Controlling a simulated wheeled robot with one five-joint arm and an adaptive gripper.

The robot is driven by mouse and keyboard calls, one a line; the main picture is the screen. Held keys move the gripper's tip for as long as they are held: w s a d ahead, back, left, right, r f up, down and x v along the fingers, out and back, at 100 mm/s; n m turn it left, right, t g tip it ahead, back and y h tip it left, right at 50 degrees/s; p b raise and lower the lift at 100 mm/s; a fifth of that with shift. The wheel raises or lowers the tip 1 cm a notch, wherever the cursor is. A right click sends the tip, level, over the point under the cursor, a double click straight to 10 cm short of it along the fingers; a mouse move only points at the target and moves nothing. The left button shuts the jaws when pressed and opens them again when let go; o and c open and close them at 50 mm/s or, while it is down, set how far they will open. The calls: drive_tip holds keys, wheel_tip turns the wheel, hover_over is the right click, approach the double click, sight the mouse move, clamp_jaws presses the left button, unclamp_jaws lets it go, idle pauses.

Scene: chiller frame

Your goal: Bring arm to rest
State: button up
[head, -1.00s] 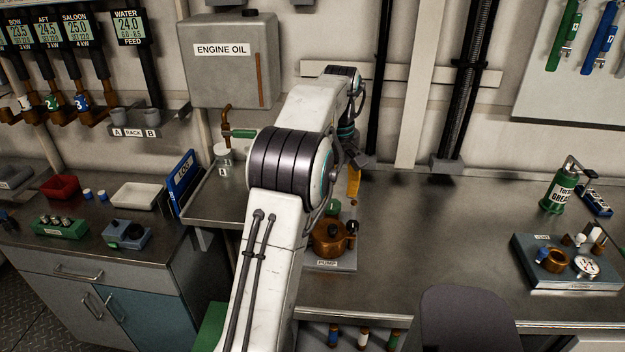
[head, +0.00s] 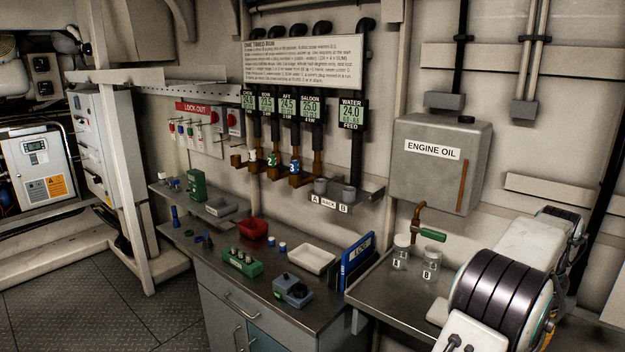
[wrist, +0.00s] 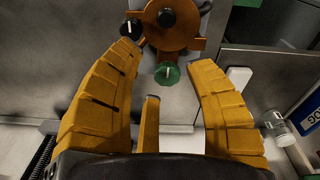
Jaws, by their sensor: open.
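My gripper (wrist: 163,64) shows in the wrist view with its yellow fingers spread and nothing between them. A narrower yellow part stands between the two big fingers. Past the fingertips is the copper-coloured pump (wrist: 180,38) on its grey plate, with black knobs and a green knob (wrist: 167,74). The green knob lies in line with the gap; I cannot tell the distance to it. In the head view my arm (head: 500,290) is bent at the lower right, and the gripper is out of frame.
In the wrist view a clear jar (wrist: 277,128) and a blue binder (wrist: 308,108) lie to the right. In the head view the engine oil tank (head: 432,178) hangs above two jars (head: 402,252) on the bench.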

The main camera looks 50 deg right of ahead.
drive_tip(key=a+f, duration=0.1)
drive_tip(key=f+m, duration=0.1)
drive_tip(key=f, duration=0.1)
drive_tip(key=a+f+m, duration=0.1)
drive_tip(key=shift+w+a+f+y, duration=0.15)
drive_tip(key=shift+a+f+y, duration=0.15)
drive_tip(key=shift+f+y, duration=0.1)
drive_tip(key=w+a+n, duration=0.1)
drive_tip(key=w+a, duration=0.7)
drive_tip(key=a, duration=0.3)
drive_tip(key=w+a+n, duration=0.1)
drive_tip(key=w+a, duration=0.6)
drive_tip(key=a, duration=0.3)
drive_tip(key=w+a+r+n+t, duration=0.2)
drive_tip(key=a+n, duration=0.4)
drive_tip(key=a, duration=0.7)
drive_tip(key=w+a+r+n+t, duration=0.2)
drive_tip(key=w+a+r+n, duration=0.2)
drive_tip(key=a, duration=0.9)
drive_tip(key=shift+w+a+n, duration=0.2)
drive_tip(key=shift+w+n, duration=0.85)
drive_tip(key=shift+n, duration=0.75)
